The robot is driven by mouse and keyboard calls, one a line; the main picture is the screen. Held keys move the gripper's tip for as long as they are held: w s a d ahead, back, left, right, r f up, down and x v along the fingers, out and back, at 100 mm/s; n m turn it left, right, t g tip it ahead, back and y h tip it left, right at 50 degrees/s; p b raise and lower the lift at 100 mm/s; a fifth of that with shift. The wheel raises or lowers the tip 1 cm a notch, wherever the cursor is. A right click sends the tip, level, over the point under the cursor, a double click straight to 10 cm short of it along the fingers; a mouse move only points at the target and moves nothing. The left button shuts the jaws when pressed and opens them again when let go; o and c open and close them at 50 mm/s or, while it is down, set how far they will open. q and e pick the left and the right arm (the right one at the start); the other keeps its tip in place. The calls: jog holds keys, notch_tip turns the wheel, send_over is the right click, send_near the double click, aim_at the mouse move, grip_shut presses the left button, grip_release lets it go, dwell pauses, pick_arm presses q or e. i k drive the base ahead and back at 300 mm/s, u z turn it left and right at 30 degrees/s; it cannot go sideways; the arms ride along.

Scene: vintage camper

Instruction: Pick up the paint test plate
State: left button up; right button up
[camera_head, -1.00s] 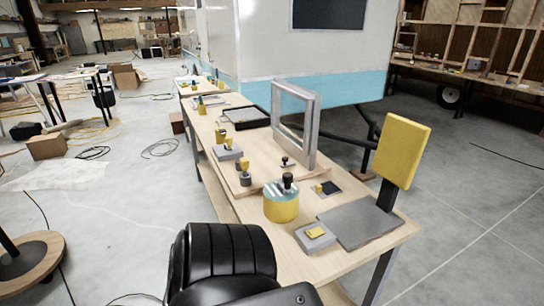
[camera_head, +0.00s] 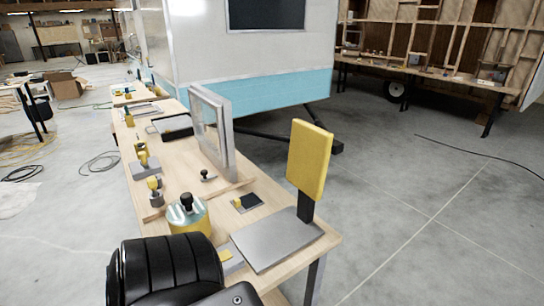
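An upright yellow panel (camera_head: 309,160), which looks like the paint test plate, stands at the near right end of the long wooden workbench (camera_head: 262,204). A short black post (camera_head: 306,206) holds it up, above a flat grey plate (camera_head: 277,240) lying on the bench. Neither gripper is in view. A black padded part of mine covers the bottom left and hides part of the bench's near end.
A yellow can-like object (camera_head: 188,218) with a black knob stands left of the grey plate. An upright grey frame (camera_head: 212,130) and small tools stand farther back. A camper trailer (camera_head: 265,95) is behind. Concrete floor (camera_head: 430,230) to the right is clear.

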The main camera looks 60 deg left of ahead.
aim_at(249, 202)
jog(key=i, duration=3.05)
jog(key=u, duration=2.2)
jog(key=i, duration=0.7)
jog(key=u, duration=2)
